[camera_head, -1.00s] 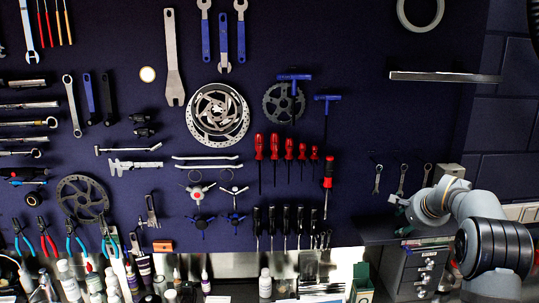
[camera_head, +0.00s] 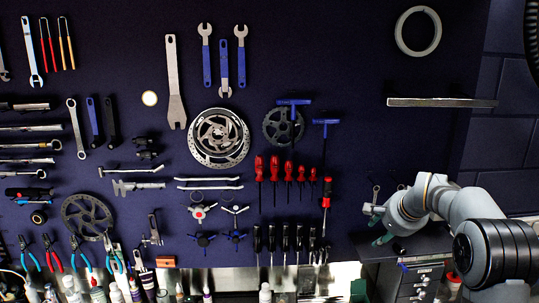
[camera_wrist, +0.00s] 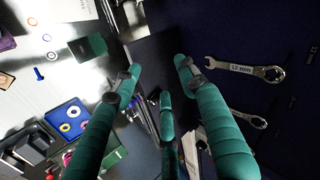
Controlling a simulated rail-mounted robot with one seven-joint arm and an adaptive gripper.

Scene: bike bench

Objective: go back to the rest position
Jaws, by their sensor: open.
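My gripper (camera_head: 377,225) is in the lower right of the head view, in front of the dark tool board (camera_head: 340,60) near its lower right part. It is small there and partly seen side-on. In the wrist view its teal fingers (camera_wrist: 158,78) are spread apart with nothing between them. A combination wrench marked 12 mm (camera_wrist: 243,69) hangs on the board to the right of the fingers, clear of them. A second wrench (camera_wrist: 245,120) is below it, partly hidden behind the right finger.
A grey drawer cabinet (camera_head: 418,283) stands below my arm. The bench on the left of the wrist view holds a blue tray (camera_wrist: 66,118) with rings and a blue bolt (camera_wrist: 38,73). A metal bar (camera_head: 440,102) and grey ring (camera_head: 418,31) are on the board above my arm.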

